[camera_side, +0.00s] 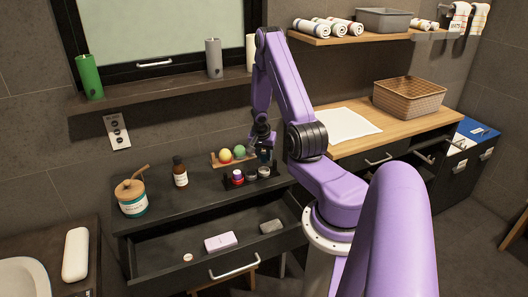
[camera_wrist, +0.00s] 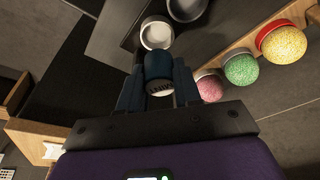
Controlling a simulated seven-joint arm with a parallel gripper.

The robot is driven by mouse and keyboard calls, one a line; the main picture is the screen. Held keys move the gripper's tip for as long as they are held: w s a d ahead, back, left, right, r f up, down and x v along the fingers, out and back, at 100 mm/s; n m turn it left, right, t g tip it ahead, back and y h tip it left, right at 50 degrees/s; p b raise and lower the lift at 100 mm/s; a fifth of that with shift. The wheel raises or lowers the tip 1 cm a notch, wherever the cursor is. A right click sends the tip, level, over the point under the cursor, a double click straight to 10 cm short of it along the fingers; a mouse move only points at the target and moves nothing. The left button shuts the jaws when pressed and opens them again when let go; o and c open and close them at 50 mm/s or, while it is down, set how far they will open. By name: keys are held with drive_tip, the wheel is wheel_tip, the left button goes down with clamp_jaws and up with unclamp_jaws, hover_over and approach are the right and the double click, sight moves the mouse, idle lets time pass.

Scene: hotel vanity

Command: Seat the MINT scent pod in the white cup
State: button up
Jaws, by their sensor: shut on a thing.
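My gripper (camera_wrist: 158,88) is shut on a small dark blue cylinder (camera_wrist: 158,66) with a pale ribbed end. It looks like a scent pod; no label is readable, so I cannot tell whether it is MINT. The white cup (camera_wrist: 156,33) is just beyond the held piece in the wrist view. In the side view the white cup (camera_side: 264,171) is at the right end of a dark holder. There my gripper (camera_side: 263,150) is above and slightly behind it, the held piece apart from it. The cup's inside looks empty. Green (camera_wrist: 240,69), yellow (camera_wrist: 281,46) and pink (camera_wrist: 210,88) pods sit in a row.
A grey cup (camera_wrist: 187,7) adjoins the white cup, with a red-purple one (camera_side: 238,177) further left. The wooden pod rack (camera_side: 216,163) stands behind the holder. A brown bottle (camera_side: 180,173) and a jar (camera_side: 131,198) stand left. The drawer (camera_side: 200,258) below is open.

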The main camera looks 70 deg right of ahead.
sight(263, 161)
drive_tip(key=shift+f, duration=2.7)
drive_tip(key=o, duration=1)
drive_tip(key=shift+o, duration=0.5)
drive_tip(key=shift+a+r, duration=0.1)
drive_tip(key=shift+r, duration=0.45)
drive_tip(key=v, duration=1.7)
